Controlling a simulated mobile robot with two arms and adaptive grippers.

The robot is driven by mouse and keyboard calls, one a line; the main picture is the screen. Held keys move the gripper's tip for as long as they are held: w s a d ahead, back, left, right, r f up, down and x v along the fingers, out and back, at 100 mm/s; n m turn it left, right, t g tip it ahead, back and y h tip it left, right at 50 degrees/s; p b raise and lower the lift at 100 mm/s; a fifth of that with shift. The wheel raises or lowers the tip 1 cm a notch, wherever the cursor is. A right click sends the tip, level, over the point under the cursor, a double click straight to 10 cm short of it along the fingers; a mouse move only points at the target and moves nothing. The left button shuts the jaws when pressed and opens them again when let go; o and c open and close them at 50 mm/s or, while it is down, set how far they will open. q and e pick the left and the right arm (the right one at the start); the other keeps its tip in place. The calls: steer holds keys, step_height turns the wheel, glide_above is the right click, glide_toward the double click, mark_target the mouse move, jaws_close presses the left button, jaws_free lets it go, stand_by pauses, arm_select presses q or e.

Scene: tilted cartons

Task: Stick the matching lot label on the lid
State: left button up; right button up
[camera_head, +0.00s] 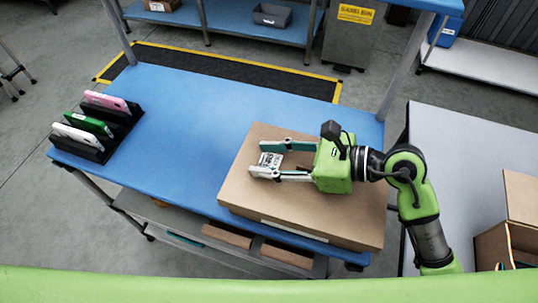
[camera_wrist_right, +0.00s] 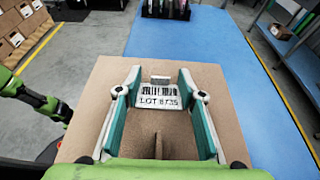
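A brown carton (camera_head: 340,225) lies flat on the blue table, its lid facing up. My right gripper (camera_head: 268,160) is over the lid, fingers spread and pointing left. A white label (camera_head: 271,161) with a barcode is between the fingertips. In the right wrist view the label (camera_wrist_right: 159,97) reads LOT #735, and the lid (camera_wrist_right: 95,88) spreads around it. The fingers (camera_wrist_right: 160,92) stand on either side of the label. I cannot tell whether the label is pressed onto the lid or just above it. My left gripper is not in view.
A black rack (camera_head: 98,150) with a pink, a green and a white flat item stands at the table's left end. The blue table (camera_head: 190,120) is clear between rack and carton. A grey table (camera_head: 465,150) with an open box (camera_head: 520,210) stands at the right.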

step_height(320, 180, up, 16)
steer(key=p, duration=0.4)
stand_by(0.7)
